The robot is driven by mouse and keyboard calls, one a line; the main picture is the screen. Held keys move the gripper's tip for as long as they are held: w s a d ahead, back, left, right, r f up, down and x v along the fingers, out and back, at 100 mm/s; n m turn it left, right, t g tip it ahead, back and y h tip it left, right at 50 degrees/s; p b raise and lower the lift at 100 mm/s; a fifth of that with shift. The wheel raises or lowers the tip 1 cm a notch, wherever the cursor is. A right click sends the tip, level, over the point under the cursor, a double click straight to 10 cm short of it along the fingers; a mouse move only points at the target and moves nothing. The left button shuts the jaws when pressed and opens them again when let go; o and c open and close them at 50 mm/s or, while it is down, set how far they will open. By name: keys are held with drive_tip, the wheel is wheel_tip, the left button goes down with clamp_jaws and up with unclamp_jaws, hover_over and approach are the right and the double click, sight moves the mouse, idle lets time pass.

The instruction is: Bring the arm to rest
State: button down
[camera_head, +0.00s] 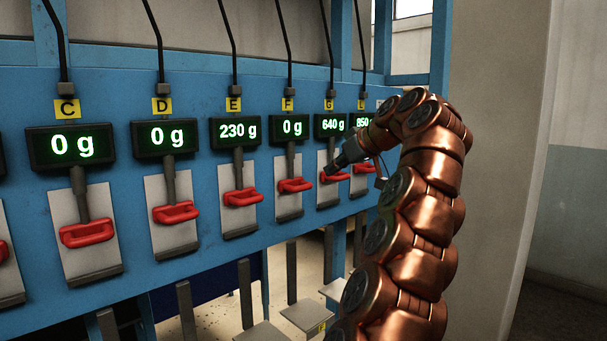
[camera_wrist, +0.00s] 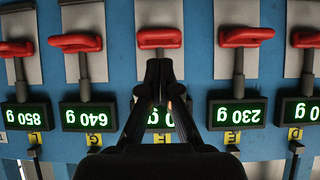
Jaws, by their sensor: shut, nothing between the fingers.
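My gripper (camera_head: 331,178) is at the end of my copper arm, in front of the blue panel near the red handle of G in the head view. In the upside-down wrist view its two dark fingers (camera_wrist: 159,66) are together and empty. They overlap the display of F (camera_wrist: 155,115) and its stem, just below the red handle of F (camera_wrist: 159,38) in the picture. I cannot tell whether they touch anything.
Lit displays line the blue panel (camera_head: 205,185): C (camera_head: 72,146) and D (camera_head: 165,138) read 0 g, E (camera_head: 236,131) 230 g, F (camera_head: 292,128) 0 g, G (camera_head: 331,124) 640 g. A pale pillar (camera_head: 500,130) stands to the right.

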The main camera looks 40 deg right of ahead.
drive_tip(key=w+a+f+n+g+y, duration=0.1)
drive_tip(key=w+a+f+y, duration=0.1)
drive_tip(key=a, duration=0.7)
drive_tip(key=w+a+f+g+y, duration=0.1)
drive_tip(key=w+a+f+g, duration=0.15)
drive_tip(key=a, duration=0.65)
drive_tip(key=s+a+f+n+g+y, duration=0.1)
drive_tip(key=s+a+f+g, duration=0.1)
drive_tip(key=a+f, duration=0.5)
drive_tip(key=s+a+f+g, duration=0.1)
drive_tip(key=s+a+f, duration=0.15)
drive_tip(key=a, duration=0.85)
drive_tip(key=s+a+f+g+h, duration=0.1)
drive_tip(key=s+a+f+g, duration=0.1)
drive_tip(key=s+a+f, duration=0.35)
drive_tip(key=s+a+f+g+h, duration=0.1)
drive_tip(key=s+a+f+g, duration=0.1)
drive_tip(key=s+f, duration=0.5)
drive_tip(key=s+f+m+g+h, duration=0.1)
drive_tip(key=s+f, duration=0.3)
drive_tip(key=s, duration=0.4)
drive_tip(key=s+f+g, duration=0.1)
drive_tip(key=s+f, duration=0.4)
drive_tip(key=s, duration=0.3)
drive_tip(key=shift+s+f+m+h, duration=0.3)
drive_tip(key=shift+m+h, duration=0.1)
drive_tip(key=shift+d, duration=0.2)
